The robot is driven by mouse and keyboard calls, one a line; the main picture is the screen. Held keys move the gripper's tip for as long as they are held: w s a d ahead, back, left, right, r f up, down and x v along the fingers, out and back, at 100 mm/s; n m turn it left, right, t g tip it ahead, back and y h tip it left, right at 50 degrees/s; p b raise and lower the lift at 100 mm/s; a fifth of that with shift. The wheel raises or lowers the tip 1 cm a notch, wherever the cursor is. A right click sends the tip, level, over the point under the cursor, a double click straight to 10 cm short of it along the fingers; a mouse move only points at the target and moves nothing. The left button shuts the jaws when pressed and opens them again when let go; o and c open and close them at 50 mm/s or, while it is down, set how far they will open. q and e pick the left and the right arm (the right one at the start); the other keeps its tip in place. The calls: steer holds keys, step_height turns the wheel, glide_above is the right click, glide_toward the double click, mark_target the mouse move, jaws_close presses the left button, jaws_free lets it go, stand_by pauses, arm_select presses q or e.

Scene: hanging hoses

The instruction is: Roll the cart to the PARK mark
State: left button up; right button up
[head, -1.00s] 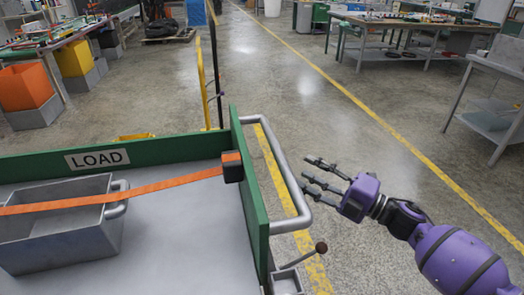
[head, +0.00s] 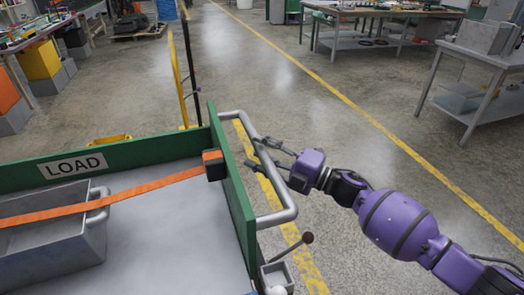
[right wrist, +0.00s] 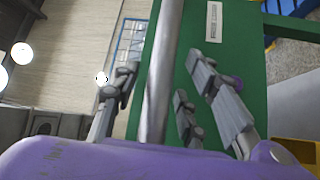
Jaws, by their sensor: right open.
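The cart has green walls (head: 130,157), a grey bed (head: 165,240) and a LOAD label (head: 72,165). Its silver tube handle (head: 283,212) sticks out from the right-hand wall. My right gripper (head: 258,153) is open at the far part of the handle. In the right wrist view the handle bar (right wrist: 163,70) runs between its spread fingers, in front of the green wall (right wrist: 228,95); I cannot tell whether they touch the bar. A grey metal bin (head: 50,230) lies on the bed under an orange strap (head: 130,194). My left gripper and the PARK mark are not in view.
A lever with a dark knob (head: 307,238) rises beside the handle. A yellow post (head: 178,80) stands beyond the cart. Yellow lines (head: 380,130) cross the mostly clear concrete floor. Workbenches (head: 480,70) stand at right, and orange and yellow bins (head: 40,62) at left.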

steer(key=shift+c, duration=0.2)
jaws_close()
steer(key=shift+a, duration=0.15)
